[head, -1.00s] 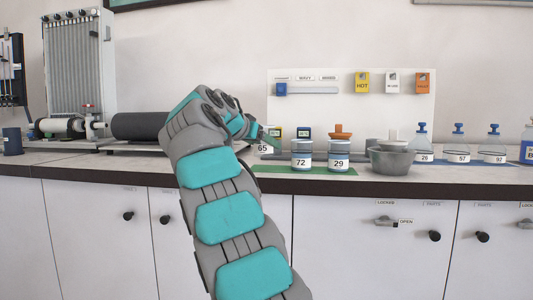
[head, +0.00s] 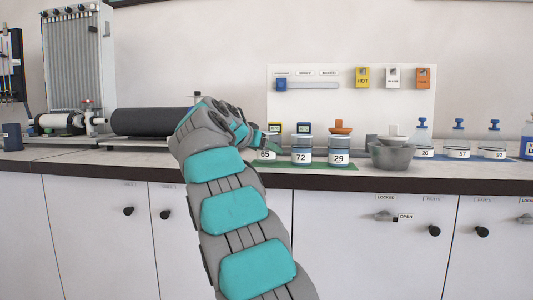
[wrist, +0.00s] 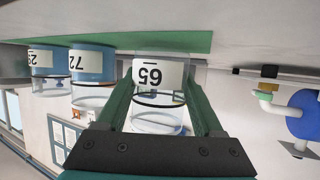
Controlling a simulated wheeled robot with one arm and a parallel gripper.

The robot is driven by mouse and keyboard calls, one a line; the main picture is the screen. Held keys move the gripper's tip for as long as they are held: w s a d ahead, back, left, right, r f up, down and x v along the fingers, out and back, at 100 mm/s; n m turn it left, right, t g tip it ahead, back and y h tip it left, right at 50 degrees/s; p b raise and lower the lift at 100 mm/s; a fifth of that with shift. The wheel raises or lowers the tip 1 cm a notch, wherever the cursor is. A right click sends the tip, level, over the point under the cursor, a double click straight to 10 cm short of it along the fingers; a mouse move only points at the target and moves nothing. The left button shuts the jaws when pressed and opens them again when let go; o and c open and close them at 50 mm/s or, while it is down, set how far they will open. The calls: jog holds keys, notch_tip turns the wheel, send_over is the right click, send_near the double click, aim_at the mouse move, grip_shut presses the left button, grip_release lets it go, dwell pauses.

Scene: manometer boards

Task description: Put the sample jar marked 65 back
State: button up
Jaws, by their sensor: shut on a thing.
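The jar marked 65 (wrist: 158,88) is between the two green fingers of my gripper (wrist: 163,78), which is shut on it. In the wrist view it appears upside down, its base at the green mat (wrist: 195,42); I cannot tell if it touches. In the head view the jar's label (head: 265,155) shows at the left end of the mat (head: 310,165), level with the other labels. My arm hides most of the gripper there. The jar marked 72 (head: 301,151) stands just right of it, and the jar marked 29 (head: 339,152) beyond that.
A grey bowl (head: 391,156) stands right of the mat. Several blue-capped bottles (head: 458,146) stand further right. A panel with a slider (head: 310,86) and coloured switches is behind. A dark cylinder (head: 150,122) lies left on the counter.

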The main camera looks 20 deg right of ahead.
jog(key=shift+f, duration=0.25)
jog(key=shift+f, duration=0.15)
jog(key=o, duration=1.5)
jog(key=shift+r, duration=0.2)
jog(key=shift+s+a+r, duration=0.1)
jog(key=shift+a, duration=0.05)
jog(key=v, duration=1.1)
jog(key=shift+s+a+r, duration=0.15)
jog(key=shift+a, duration=0.05)
